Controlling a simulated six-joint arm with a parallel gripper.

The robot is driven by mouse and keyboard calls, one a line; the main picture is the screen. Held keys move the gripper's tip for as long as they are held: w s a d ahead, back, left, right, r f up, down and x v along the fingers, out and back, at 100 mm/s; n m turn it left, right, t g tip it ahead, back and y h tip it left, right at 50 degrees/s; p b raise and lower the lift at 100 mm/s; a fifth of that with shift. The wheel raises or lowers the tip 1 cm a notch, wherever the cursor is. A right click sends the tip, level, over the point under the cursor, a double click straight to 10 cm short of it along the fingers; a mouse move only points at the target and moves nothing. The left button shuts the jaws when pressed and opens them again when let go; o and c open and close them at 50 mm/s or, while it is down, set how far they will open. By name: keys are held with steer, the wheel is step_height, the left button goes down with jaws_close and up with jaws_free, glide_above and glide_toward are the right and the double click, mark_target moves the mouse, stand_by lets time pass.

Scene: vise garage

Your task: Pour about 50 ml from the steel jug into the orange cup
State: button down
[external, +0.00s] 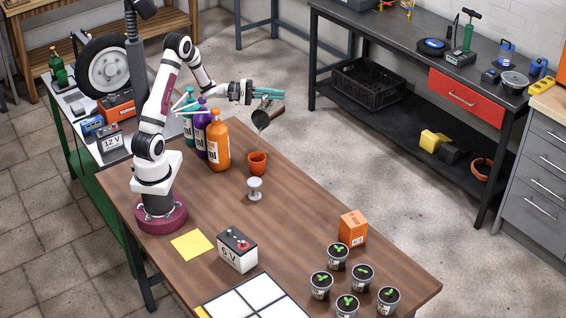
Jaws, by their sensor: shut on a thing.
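My gripper (264,92) is shut on the steel jug (262,118) and holds it in the air above the far edge of the wooden table. The jug is tilted, with its mouth toward the lower left. The orange cup (257,163) stands upright on the table below the jug. The liquid level in the cup and in the jug cannot be made out.
Several bottles, including an orange one (217,142), stand left of the cup, close to my arm. A grey goblet-shaped object (255,189) stands in front of the cup. A battery (237,250), an orange box (352,228) and several potted seedlings (321,285) stand nearer. The table right of the cup is clear.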

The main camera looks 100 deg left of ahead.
steer(key=shift+a+r, duration=0.1)
steer(key=shift+r+m+p, duration=0.15)
steer(key=shift+m+p, duration=0.25)
steer(key=shift+p, duration=0.05)
stand_by(0.6)
steer(key=a+n, duration=0.1)
steer(key=a+f+n, duration=0.1)
steer(key=w+a+f+n+g, duration=0.1)
steer(key=a, duration=0.1)
steer(key=shift+w+f, duration=0.1)
steer(key=shift+f, duration=0.15)
steer(key=shift+a+f+h, duration=0.15)
steer(key=shift+h, duration=0.15)
steer(key=shift+w+a+f+n+g+b, duration=0.1)
steer(key=shift+a+f+n+g+b, duration=0.1)
steer(key=shift+f+n, duration=0.4)
steer(key=shift+a+f+n+g+b, duration=0.2)
steer(key=shift+f+n, duration=0.1)
steer(key=shift+f, duration=0.5)
